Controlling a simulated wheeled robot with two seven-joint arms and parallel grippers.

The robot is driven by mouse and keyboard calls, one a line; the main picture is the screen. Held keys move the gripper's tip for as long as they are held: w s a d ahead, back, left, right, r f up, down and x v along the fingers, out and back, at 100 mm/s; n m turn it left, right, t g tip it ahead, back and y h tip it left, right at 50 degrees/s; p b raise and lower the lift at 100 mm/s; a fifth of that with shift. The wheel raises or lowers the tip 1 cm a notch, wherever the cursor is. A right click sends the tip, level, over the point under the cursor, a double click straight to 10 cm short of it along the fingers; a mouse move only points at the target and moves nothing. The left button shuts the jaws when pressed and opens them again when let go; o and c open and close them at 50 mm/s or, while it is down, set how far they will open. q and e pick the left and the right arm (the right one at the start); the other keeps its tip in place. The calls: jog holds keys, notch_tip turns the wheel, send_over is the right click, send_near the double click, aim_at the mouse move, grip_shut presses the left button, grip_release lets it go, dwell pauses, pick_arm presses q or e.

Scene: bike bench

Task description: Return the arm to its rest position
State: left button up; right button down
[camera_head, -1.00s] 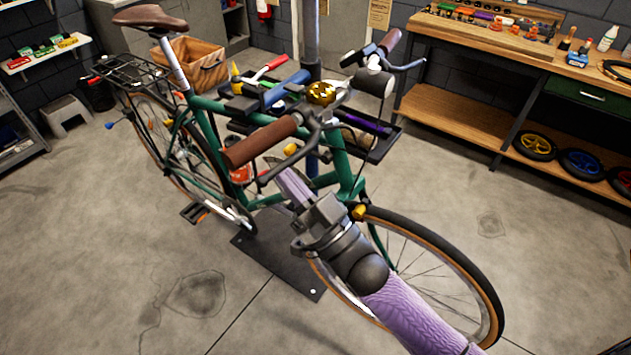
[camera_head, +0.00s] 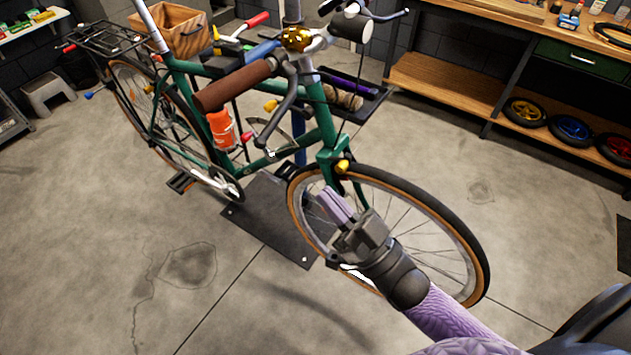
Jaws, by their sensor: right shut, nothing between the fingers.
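My right gripper (camera_head: 334,206) is shut and empty, with its purple fingers together. It shows in front of the front wheel (camera_head: 468,232) of the green bike, below the handlebar. Its purple arm comes in from the lower right. The bike (camera_head: 318,136) stands upright on a dark base plate (camera_head: 268,232). An orange bottle (camera_head: 221,129) sits on the bike frame. My left gripper is not in view.
A tool tray (camera_head: 372,105) is beside the bike's stand post. A wooden workbench (camera_head: 450,85) with wheels on its lower shelf stands at the back right. A wooden crate (camera_head: 188,40) and a grey stool (camera_head: 47,88) are at the back left. The front floor is clear.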

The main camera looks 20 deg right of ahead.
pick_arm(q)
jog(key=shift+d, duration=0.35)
pick_arm(e)
jog(key=shift+s, duration=0.1)
jog(key=s+d+f+m+g+h+b, duration=0.1)
jog(key=d+f+m+g+h+b, duration=0.2)
jog(key=f, duration=1.2)
jog(key=s+d+f+g+h+b, duration=0.15)
jog(key=f+g+h, duration=0.4)
jog(key=f, duration=0.95)
pick_arm(q)
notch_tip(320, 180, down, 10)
jog(key=b, duration=0.5)
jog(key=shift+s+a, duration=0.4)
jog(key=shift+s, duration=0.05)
pick_arm(e)
jog(key=s+f+g+h, duration=0.2)
jog(key=s+f+g, duration=0.4)
jog(key=s+f, duration=0.4)
jog(key=s+d+f+g+h, duration=0.1)
jog(key=s+f+g, duration=0.4)
jog(key=s+f, duration=0.5)
jog(key=s, duration=0.6)
jog(key=shift+f+g+h, duration=0.3)
jog(key=shift+g+h, duration=0.05)
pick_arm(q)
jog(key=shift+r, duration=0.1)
pick_arm(e)
jog(key=shift+d, duration=0.1)
